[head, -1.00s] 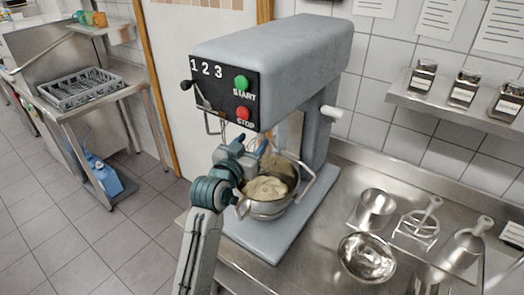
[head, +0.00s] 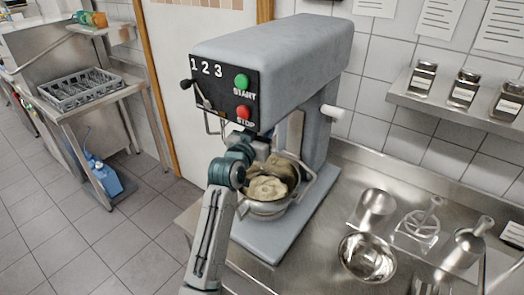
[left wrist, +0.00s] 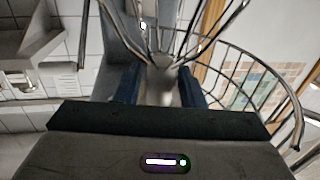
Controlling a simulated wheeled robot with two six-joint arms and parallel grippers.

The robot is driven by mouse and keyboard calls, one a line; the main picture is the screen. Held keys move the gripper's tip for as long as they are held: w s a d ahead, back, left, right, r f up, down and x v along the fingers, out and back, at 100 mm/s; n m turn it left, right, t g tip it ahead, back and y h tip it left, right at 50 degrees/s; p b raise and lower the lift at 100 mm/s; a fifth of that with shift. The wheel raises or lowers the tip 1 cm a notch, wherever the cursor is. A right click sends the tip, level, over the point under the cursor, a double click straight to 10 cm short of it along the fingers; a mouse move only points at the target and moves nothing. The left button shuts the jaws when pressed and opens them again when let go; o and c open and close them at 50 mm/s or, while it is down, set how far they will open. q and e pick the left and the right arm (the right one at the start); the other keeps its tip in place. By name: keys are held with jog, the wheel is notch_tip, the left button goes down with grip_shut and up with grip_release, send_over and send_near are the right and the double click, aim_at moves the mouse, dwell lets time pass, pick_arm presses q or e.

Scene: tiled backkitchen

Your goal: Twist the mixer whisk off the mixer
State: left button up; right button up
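The grey mixer (head: 270,55) stands on the steel counter, with its bowl (head: 268,208) of pale dough under the head. My left gripper reaches in under the mixer head, above the bowl; in the head view its fingers are hidden behind my wrist. In the left wrist view the whisk (left wrist: 162,62) shows its hub and metal wires fanning toward the top edge. The blue fingers of my left gripper (left wrist: 160,82) stand one on each side of the whisk's hub and shaft, seemingly with a slight gap. My right gripper is not in view.
A wire guard (left wrist: 270,75) curves close by on the right in the left wrist view. Jars (head: 464,88) stand on the wall shelf.

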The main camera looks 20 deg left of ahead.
pick_arm(q)
grip_shut()
jog(key=shift+n+y, duration=0.8)
jog(key=shift+y, duration=0.5)
jog(key=shift+f, duration=0.15)
